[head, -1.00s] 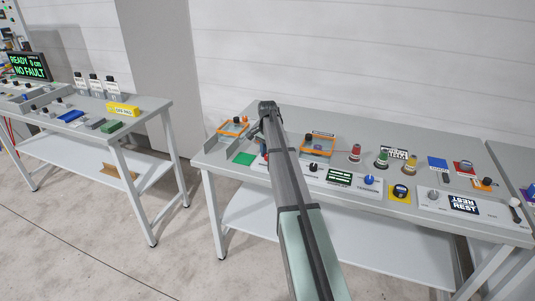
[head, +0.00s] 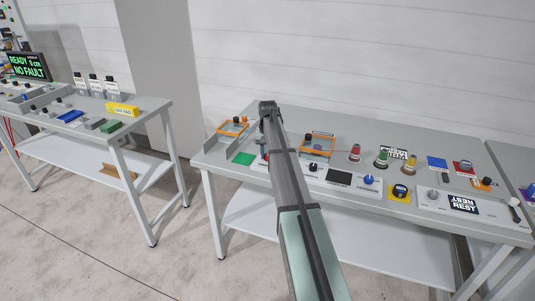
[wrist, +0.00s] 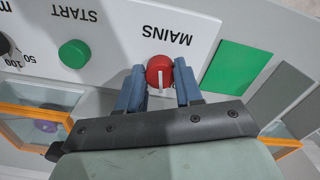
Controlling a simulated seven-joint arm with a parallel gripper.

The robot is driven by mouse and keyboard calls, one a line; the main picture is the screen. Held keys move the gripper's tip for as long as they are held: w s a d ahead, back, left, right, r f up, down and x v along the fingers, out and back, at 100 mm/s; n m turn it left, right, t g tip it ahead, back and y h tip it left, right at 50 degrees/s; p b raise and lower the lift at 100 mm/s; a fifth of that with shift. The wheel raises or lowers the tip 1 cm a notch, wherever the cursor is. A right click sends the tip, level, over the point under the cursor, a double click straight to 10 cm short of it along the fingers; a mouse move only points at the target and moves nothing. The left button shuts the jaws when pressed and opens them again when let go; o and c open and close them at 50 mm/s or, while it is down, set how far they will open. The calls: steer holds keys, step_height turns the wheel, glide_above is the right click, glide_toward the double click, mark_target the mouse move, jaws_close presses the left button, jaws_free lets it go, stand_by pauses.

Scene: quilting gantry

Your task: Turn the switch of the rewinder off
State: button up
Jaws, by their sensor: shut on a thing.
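The rewinder's switch is a red round knob (wrist: 159,71) with a white pointer line, beside the upside-down word MAINS in the wrist view. The line points down the picture, toward my gripper's palm. My gripper (wrist: 159,85) has its two blue-grey fingers on either side of the knob, closed on it. In the head view my arm hides most of the gripper and knob. The white panel (head: 318,181) carries a screen (head: 339,178), which is dark, and a blue TENSION knob (head: 369,180).
A green START button (wrist: 74,53) and a green patch (wrist: 235,68) flank the switch. Orange frames (head: 318,146) stand behind the panel. Red, green and amber knobs and a second panel with a lit screen (head: 464,204) are to the right. Another table (head: 150,106) stands left.

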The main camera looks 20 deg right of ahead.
steer(key=shift+n, duration=1.6)
steer(key=o, duration=1)
steer(key=shift+o, duration=0.2)
steer(key=shift+r, duration=0.15)
step_height(320, 180, up, 14)
steer(key=shift+f, duration=0.25)
